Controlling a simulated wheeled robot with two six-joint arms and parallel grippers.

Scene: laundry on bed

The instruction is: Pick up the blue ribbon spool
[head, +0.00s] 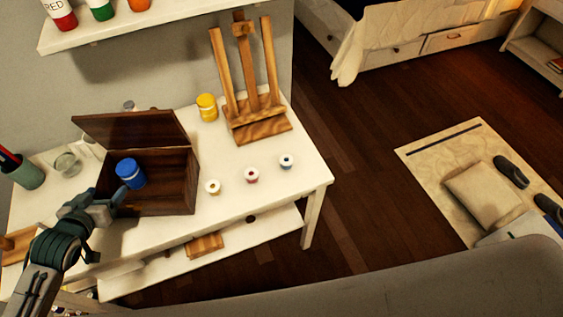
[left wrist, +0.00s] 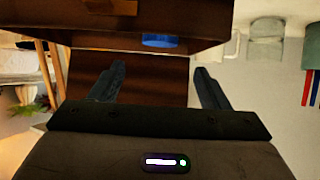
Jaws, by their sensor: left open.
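Three small white spools stand in a row on the white table. The one with the blue centre (head: 287,161) is at the right end, near the table's right edge. A spool with a red centre (head: 252,175) is in the middle, and one with a yellow-brown centre (head: 213,187) is at the left. My left gripper (head: 122,194) is open and empty at the front left of the wooden box, well left of the spools. In the left wrist view its two fingers (left wrist: 160,88) are spread in front of the box. My right gripper is not in view.
The open wooden box (head: 166,187) has a raised lid; a blue paint jar (head: 131,174) is at it. A yellow jar (head: 207,107) and a wooden easel (head: 254,128) stand behind the spools. The tabletop around the spools is clear. A shelf (head: 160,18) hangs above.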

